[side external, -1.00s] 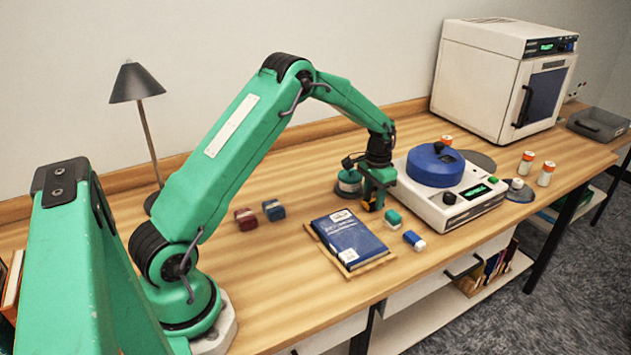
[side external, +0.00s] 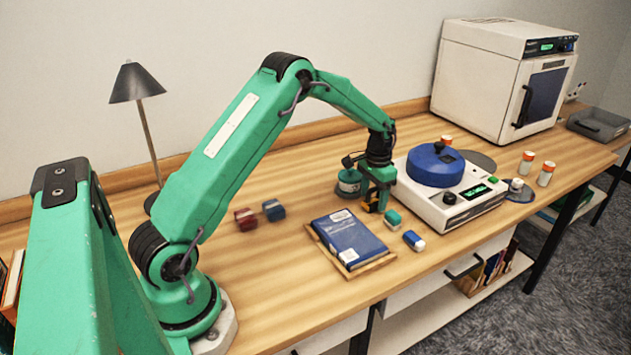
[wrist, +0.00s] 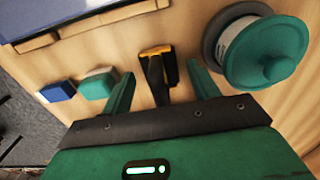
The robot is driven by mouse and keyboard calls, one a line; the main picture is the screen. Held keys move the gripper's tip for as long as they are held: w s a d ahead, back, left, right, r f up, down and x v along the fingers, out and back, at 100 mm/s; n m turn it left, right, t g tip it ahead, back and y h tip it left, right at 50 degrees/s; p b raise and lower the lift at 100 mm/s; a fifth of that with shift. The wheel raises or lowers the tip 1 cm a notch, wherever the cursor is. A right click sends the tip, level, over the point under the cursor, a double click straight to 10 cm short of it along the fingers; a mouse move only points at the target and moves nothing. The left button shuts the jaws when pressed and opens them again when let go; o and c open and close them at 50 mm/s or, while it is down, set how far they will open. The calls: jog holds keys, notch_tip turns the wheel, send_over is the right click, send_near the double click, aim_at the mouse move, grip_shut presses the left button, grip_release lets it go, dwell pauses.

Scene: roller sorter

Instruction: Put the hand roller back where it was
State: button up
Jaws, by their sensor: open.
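A yellow and black tool (wrist: 158,75), which looks like the hand roller, stands or lies on the wooden bench. In the wrist view it is between the two green fingers of my gripper (wrist: 161,78), with a gap on each side. My gripper is open and not closed on it. In the side view my gripper (side external: 377,190) points down close to the bench, and a bit of the yellow and black tool (side external: 369,206) shows beneath it. The rest of the tool is hidden by the gripper there.
A green-lidded jar (side external: 349,184) stands close beside my gripper. A teal block (side external: 393,219) and a blue and white block (side external: 414,240) lie nearby. A blue book (side external: 350,238) lies on a wooden board in front. A white device (side external: 457,208) stands to the right.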

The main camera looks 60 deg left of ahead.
aim_at(375, 188)
notch_tip(375, 188, up, 11)
jog(key=shift+r, duration=0.4)
dwell(0.7)
jog(key=shift+d+r, duration=0.1)
jog(key=shift+r, duration=0.1)
jog(key=s+d+r+t, duration=0.3)
jog(key=s+d+r, duration=0.6)
jog(key=s+r, duration=0.45)
jog(key=s+d+f+t, duration=0.1)
jog(key=s+d, duration=0.1)
jog(key=s, duration=0.6)
jog(key=s+d+f+t, duration=0.1)
jog(key=s+d, duration=0.2)
jog(key=s, duration=0.6)
jog(key=shift+s+d+f+t, duration=0.15)
jog(key=shift+s+f+t, duration=0.15)
